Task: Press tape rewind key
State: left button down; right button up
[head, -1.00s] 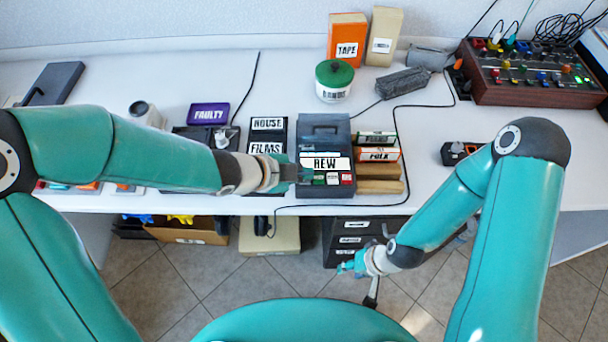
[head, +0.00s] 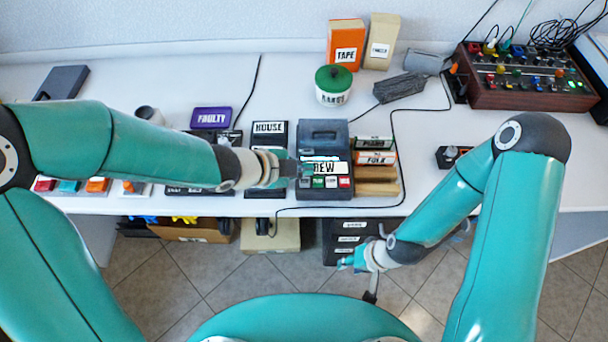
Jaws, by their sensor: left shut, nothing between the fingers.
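The tape machine (head: 325,135) is a dark grey box near the front edge of the desk, in the middle of the head view. It bears a white label reading REW (head: 333,168). Below the label is a row of small keys (head: 330,182) in green, white and red. My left gripper (head: 304,170) is shut and empty, with its tip over the left end of the label and key row. It hides the leftmost part of the row, and I cannot tell whether it touches a key. My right gripper (head: 352,264) hangs low in front of the desk, too small to read.
Several small boxes (head: 375,158) are stacked right of the machine. A HOUSE-labelled case (head: 268,130) stands left of it. A black cable (head: 394,130) runs along the right. A mixer (head: 525,80) sits at the back right.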

pick_arm(q)
jog(key=shift+r+p, duration=1.1)
jog(key=shift+r, duration=0.4)
